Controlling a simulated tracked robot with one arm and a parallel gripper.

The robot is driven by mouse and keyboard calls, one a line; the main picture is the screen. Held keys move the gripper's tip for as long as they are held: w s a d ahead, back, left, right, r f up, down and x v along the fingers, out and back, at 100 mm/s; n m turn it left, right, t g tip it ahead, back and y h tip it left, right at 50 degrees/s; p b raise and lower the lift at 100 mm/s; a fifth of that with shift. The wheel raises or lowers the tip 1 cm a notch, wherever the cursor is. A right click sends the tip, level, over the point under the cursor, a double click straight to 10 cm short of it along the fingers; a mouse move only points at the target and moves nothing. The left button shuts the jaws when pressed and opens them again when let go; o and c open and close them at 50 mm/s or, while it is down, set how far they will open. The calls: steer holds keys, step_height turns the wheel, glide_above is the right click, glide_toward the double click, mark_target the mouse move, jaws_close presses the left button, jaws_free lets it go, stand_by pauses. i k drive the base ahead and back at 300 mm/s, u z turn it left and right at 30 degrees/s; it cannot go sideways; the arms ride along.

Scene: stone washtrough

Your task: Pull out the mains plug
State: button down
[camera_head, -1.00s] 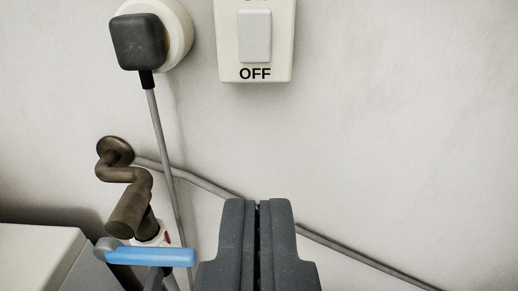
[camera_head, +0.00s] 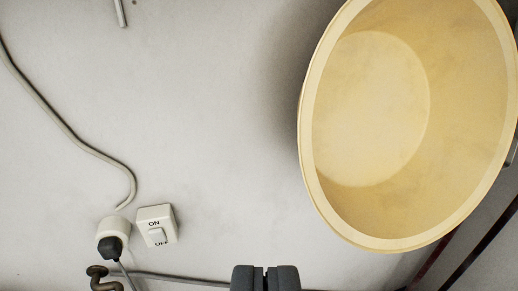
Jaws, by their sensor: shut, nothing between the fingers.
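The black mains plug (camera_head: 109,247) sits in the round white wall socket (camera_head: 114,229) at the lower left. Its grey cable (camera_head: 126,274) hangs down from it and leaves the bottom of the view. A white switch (camera_head: 156,226) marked ON and OFF is on the wall just right of the socket. My gripper (camera_head: 265,270) shows at the bottom middle, right of the plug and apart from it. Its fingers are shut with nothing between them.
A large cream-yellow basin (camera_head: 405,120) fills the upper right, close to the wall. A brass tap pipe (camera_head: 100,278) is below the plug. A grey cable (camera_head: 85,147) runs along the wall down to the socket. The middle wall is bare.

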mark_target(109, 248)
steer(key=u, duration=0.5)
steer(key=k, duration=1.3)
steer(key=u, duration=0.6)
steer(key=i, duration=0.85)
steer(key=z, duration=0.05)
